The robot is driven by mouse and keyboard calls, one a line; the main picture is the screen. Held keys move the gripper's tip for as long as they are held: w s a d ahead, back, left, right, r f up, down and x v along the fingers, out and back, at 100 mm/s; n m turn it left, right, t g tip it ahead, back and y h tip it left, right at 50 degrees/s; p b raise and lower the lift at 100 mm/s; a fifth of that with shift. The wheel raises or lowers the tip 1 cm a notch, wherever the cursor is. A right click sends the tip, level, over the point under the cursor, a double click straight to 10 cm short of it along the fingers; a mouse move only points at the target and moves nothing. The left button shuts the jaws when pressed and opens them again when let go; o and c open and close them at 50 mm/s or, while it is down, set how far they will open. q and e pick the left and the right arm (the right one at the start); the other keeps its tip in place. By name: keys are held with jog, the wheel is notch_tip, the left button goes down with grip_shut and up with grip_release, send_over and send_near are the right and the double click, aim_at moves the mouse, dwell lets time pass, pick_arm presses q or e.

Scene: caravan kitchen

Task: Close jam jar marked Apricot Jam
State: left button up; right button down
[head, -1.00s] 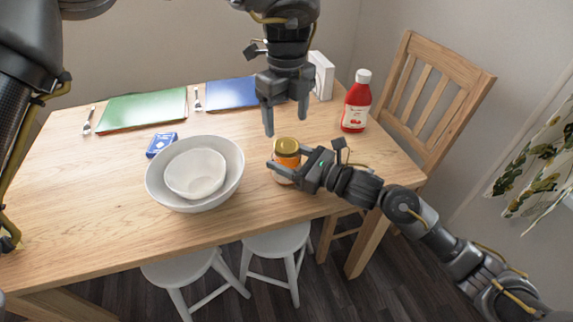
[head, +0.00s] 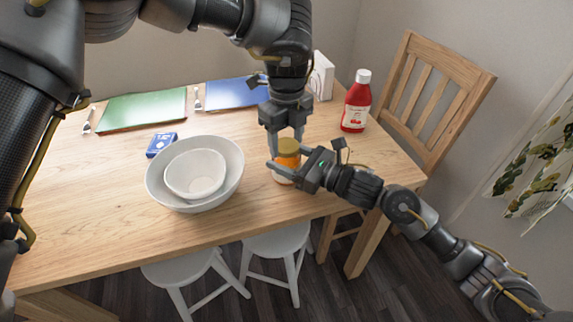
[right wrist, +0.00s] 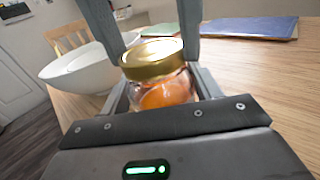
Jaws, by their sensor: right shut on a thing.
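A glass jar (head: 288,162) with orange contents and a gold lid (head: 289,146) stands at the table's front right; its label cannot be read. My right gripper (head: 283,167) is shut around the jar's body from the right. The right wrist view shows the jar (right wrist: 165,93) between its fingers, with the gold lid (right wrist: 152,58) sitting on top. My left gripper (head: 285,141) points down from above, its fingers apart on either side of the lid. The right wrist view shows these fingers (right wrist: 143,32) close to the lid; whether they touch it is unclear.
Nested white bowls (head: 229,185) stand left of the jar. A red bottle (head: 356,102) and a white box (head: 321,76) stand at the back right. A blue card box (head: 161,144), green mat (head: 143,109) and blue mat (head: 232,93) lie further left.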

pick_arm(q)
jog(key=c, duration=0.5)
jog(key=m, duration=0.8)
jog(key=o, duration=1.1)
jog(key=shift+o, duration=0.2)
notch_tip(320, 180, up, 12)
pick_arm(e)
jog(key=shift+c, duration=1.3)
grip_release()
